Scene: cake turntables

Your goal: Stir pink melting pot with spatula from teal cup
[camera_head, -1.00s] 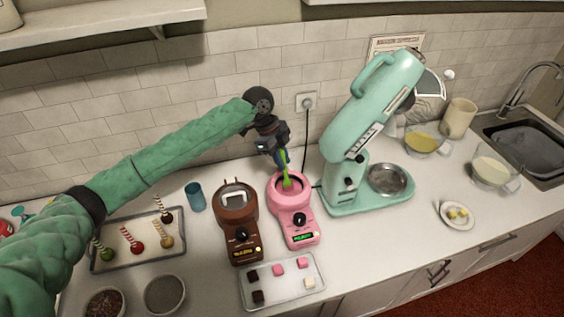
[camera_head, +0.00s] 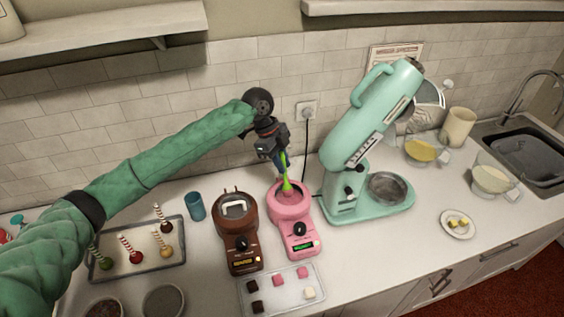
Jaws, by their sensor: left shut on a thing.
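The pink melting pot (camera_head: 295,226) stands on the counter in the middle of the head view. My left gripper (camera_head: 282,165) is above it, shut on a green spatula (camera_head: 287,180). The spatula points down, and its lower end is inside the pot's round opening. My right gripper is not in view.
A brown melting pot (camera_head: 239,243) stands just left of the pink one. A mint stand mixer (camera_head: 366,140) is close on the right. A tray of chocolate pieces (camera_head: 272,302) lies in front, and a cake-pop tray (camera_head: 171,263) is at left.

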